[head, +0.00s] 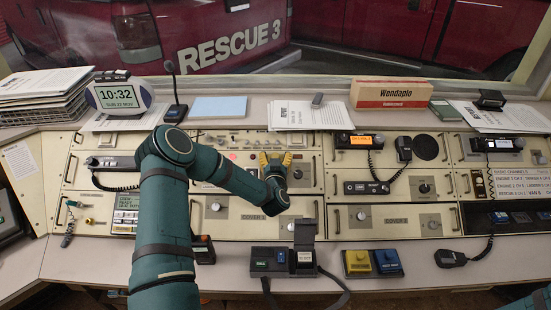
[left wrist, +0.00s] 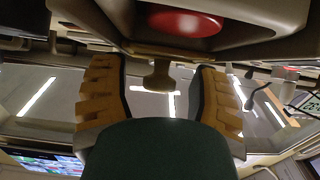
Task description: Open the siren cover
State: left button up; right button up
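My left gripper (head: 275,160) is over the upper middle of the console, its yellow fingertips pointing at the panel. In the left wrist view its two ridged fingers (left wrist: 160,100) are spread apart. A small tan knob (left wrist: 160,77) sits between them, with a visible gap on each side. The knob hangs from the edge of a tan housing, which I take for the siren cover (left wrist: 110,22). A red domed button (left wrist: 185,22) shows at this housing. I cannot tell how far the cover is open. In the head view my gripper and arm hide this spot. My right gripper is not in view.
A black handset unit (head: 285,262) and a yellow and blue button box (head: 372,262) stand on the front ledge. A Wendaplo box (head: 391,94), papers (head: 305,114) and a clock (head: 120,97) stand on the back shelf. Panel drawers have protruding handles.

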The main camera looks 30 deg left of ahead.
pick_arm(q)
jog(key=v, duration=1.2)
jog(key=shift+s, duration=0.1)
dwell(0.4)
